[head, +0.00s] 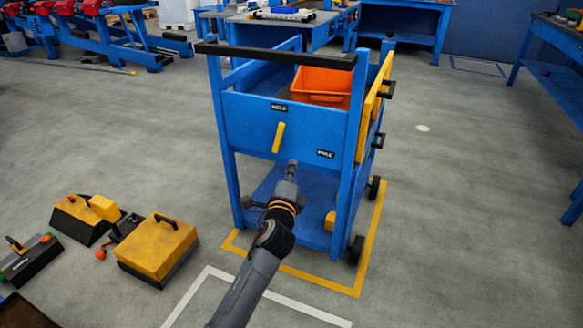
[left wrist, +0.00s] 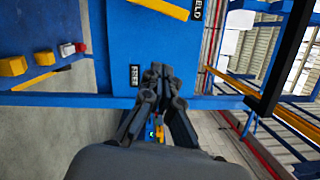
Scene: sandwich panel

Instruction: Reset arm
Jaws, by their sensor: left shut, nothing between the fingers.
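My left gripper (head: 291,166) is in front of the blue cart, below its front panel (head: 310,126). Its fingers are together and empty. In the left wrist view the closed fingertips (left wrist: 160,70) show against the blue panel (left wrist: 125,40), beside a small dark label (left wrist: 134,75). I cannot tell whether they touch the panel. A yellow handle (head: 279,137) is on the front panel, up and left of the gripper. My right gripper is in neither view.
An orange bin (head: 321,85) sits in the cart's top. A yellow panel (head: 373,105) is on the cart's right side. A yellow toolbox (head: 158,250) and other tool cases lie on the floor at left. The floor right of the cart is clear.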

